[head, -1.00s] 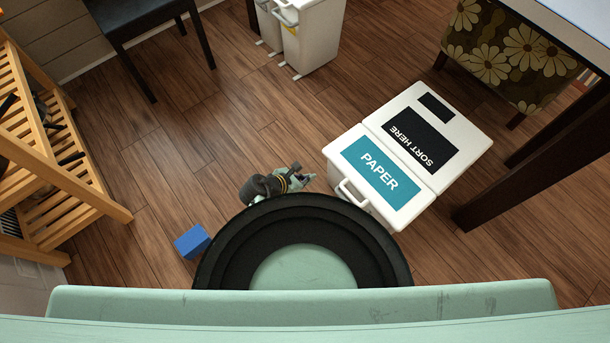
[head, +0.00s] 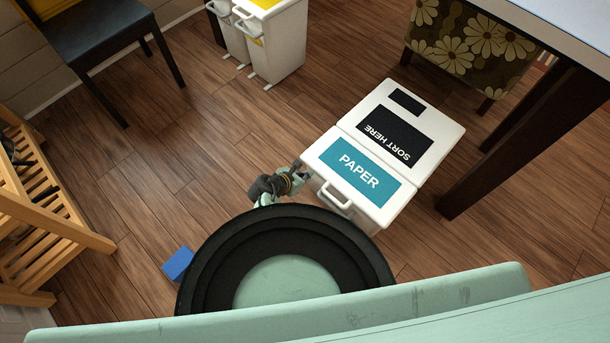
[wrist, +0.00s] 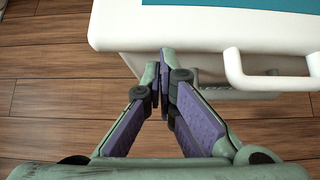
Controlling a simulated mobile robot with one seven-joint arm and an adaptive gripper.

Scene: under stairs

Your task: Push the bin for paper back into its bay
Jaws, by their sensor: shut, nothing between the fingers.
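The paper bin (head: 385,212) is white with a teal PAPER label and a white loop handle (head: 335,196) on its front. It stands in front of the white SORT HERE unit (head: 428,115), its back edge along the unit's front edge. Its whole top shows outside the unit; the bay opening is hidden. My gripper (head: 300,172) is low by the bin's front left corner, left of the handle. In the wrist view my gripper (wrist: 165,58) is shut and empty, tips at the bin's front face below the rim (wrist: 160,45). I cannot tell whether they touch.
A blue block (head: 178,263) lies on the floor at left, near a wooden rack (head: 60,225). White bins (head: 275,45) and a dark chair (head: 95,45) stand at the back. A dark table leg (head: 500,150) is close on the unit's right. Open floor lies left of the bin.

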